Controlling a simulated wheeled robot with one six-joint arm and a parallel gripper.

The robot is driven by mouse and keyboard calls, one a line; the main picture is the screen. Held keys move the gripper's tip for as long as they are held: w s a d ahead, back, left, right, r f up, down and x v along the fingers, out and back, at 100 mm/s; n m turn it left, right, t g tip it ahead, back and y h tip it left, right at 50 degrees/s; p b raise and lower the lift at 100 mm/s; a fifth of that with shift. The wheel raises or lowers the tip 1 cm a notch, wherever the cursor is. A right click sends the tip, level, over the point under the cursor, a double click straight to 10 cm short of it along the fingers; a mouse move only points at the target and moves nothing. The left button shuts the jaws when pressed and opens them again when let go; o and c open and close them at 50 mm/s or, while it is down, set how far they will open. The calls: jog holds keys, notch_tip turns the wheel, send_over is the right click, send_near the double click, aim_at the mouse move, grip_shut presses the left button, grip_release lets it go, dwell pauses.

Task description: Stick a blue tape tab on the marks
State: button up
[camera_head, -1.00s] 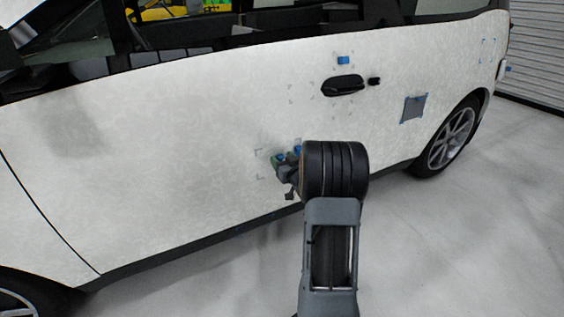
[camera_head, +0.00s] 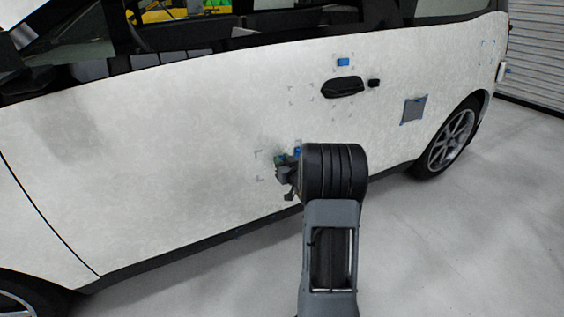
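The white car door (camera_head: 180,140) spans most of the view. My gripper (camera_head: 281,162) is close to the lower part of the door; its wrist hides much of it, so I cannot tell whether its fingers are open or touching the panel. Dark corner marks (camera_head: 259,166) lie just left of the gripper. A blue tape tab (camera_head: 343,62) sits inside corner marks above the door handle.
The black door handle (camera_head: 342,86) juts out above my wrist. Fainter corner marks (camera_head: 293,95) lie left of it. A grey patch (camera_head: 413,109) with blue taped corners is to the right. Blue corner marks (camera_head: 488,51) sit near the rear. The floor at right is clear.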

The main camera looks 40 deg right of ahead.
grip_shut()
jog(key=shift+s, duration=0.7)
dwell(0.3)
jog(key=s+a, duration=0.1)
jog(key=s, duration=0.5)
jog(key=shift+s, duration=0.35)
dwell(0.5)
dwell(0.3)
